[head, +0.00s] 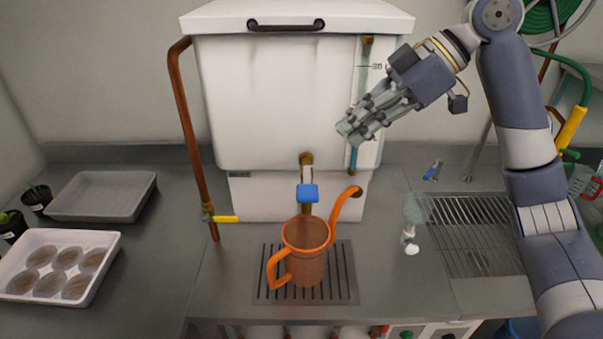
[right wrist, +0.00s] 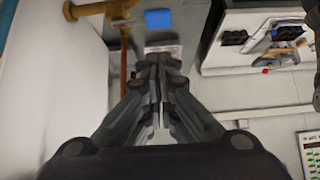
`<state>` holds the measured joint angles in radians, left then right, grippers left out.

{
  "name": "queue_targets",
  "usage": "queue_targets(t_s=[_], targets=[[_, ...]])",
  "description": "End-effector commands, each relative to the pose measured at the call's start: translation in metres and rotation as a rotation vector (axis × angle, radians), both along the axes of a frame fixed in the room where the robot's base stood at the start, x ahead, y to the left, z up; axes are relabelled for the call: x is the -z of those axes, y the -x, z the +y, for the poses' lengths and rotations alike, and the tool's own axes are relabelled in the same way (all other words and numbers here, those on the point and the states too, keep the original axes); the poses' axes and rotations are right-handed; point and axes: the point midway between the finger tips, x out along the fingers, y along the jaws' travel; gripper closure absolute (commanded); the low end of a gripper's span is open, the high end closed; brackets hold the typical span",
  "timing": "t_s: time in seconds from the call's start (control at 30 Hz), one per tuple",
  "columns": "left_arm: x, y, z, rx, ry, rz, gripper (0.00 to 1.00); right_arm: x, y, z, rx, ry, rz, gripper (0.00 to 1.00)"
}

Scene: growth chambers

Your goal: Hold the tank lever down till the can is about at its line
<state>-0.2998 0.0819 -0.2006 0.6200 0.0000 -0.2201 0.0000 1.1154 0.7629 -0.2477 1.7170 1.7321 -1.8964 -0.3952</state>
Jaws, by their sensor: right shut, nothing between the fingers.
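The white tank (head: 275,100) stands at the back of the counter with a brass tap low on its front. The tap's blue lever (head: 308,193) sits above the can, and it also shows in the right wrist view (right wrist: 158,19). The orange watering can (head: 305,250) stands upright on the slotted drain grate (head: 345,285) under the tap. Its fill line and water level cannot be made out. My right gripper (head: 348,133) is shut and empty, in front of the tank's right side, above and right of the lever, apart from it. My left gripper is not in view.
A copper pipe with a yellow-handled valve (head: 226,219) runs down left of the tank. A white pot tray (head: 60,265) and a grey tray (head: 102,195) lie at left. A spray bottle (head: 411,225) stands right of the can, beside a wire rack (head: 465,235).

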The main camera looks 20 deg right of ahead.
Motion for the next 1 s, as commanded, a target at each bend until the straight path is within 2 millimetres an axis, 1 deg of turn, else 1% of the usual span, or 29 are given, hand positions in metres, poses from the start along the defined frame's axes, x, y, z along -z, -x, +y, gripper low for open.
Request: queue_targets(t_s=[0.03, 0.17, 0.57, 0.67, 0.77, 1.0], targets=[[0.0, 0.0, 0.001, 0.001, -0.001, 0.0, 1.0, -0.008, 0.002, -0.002, -0.007, -0.005, -0.007, 1.0], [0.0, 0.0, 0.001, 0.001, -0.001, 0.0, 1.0, -0.016, 0.005, -0.004, -0.021, -0.012, -0.014, 1.0], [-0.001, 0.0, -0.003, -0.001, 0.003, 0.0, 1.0, -0.015, 0.005, -0.002, -0.022, -0.012, -0.014, 1.0], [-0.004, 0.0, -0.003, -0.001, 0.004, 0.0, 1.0, -0.008, 0.003, 0.004, -0.023, -0.01, -0.013, 1.0], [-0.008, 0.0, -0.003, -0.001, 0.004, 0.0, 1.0, 0.003, 0.001, 0.015, -0.025, -0.011, -0.011, 1.0], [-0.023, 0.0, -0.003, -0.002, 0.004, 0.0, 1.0, 0.038, -0.009, 0.051, -0.026, -0.012, -0.012, 1.0]])
